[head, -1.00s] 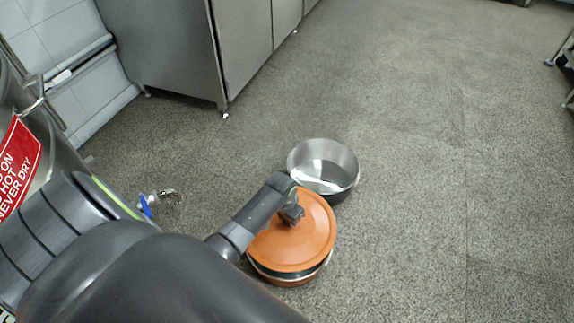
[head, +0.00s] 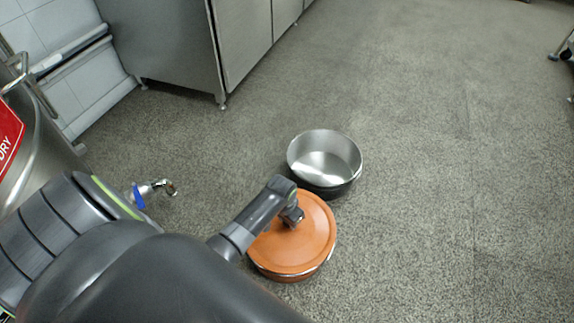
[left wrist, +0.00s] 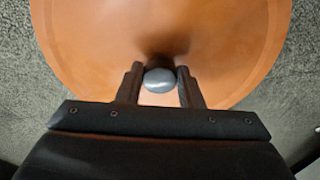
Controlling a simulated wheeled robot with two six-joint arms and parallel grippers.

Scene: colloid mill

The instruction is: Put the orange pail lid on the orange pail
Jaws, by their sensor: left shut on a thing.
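The orange pail lid (head: 312,238) is a flat orange disc with a grey round knob (left wrist: 159,80). My left gripper (left wrist: 160,88) is shut on the knob from both sides. The orange pail (head: 296,278) is directly beneath the lid, mostly hidden by it. Only a thin part of its rim and side shows at the front. The lid looks very close to the rim; I cannot tell whether it touches. In the left wrist view the lid (left wrist: 90,45) hides the pail. My right gripper is not in view.
An open steel pan (head: 325,160) stands on the floor just behind the pail. A steel tank (head: 40,160) with a red sign and a blue-handled tap (head: 140,194) is at the left. Steel cabinets (head: 165,50) stand behind. The floor to the right is clear.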

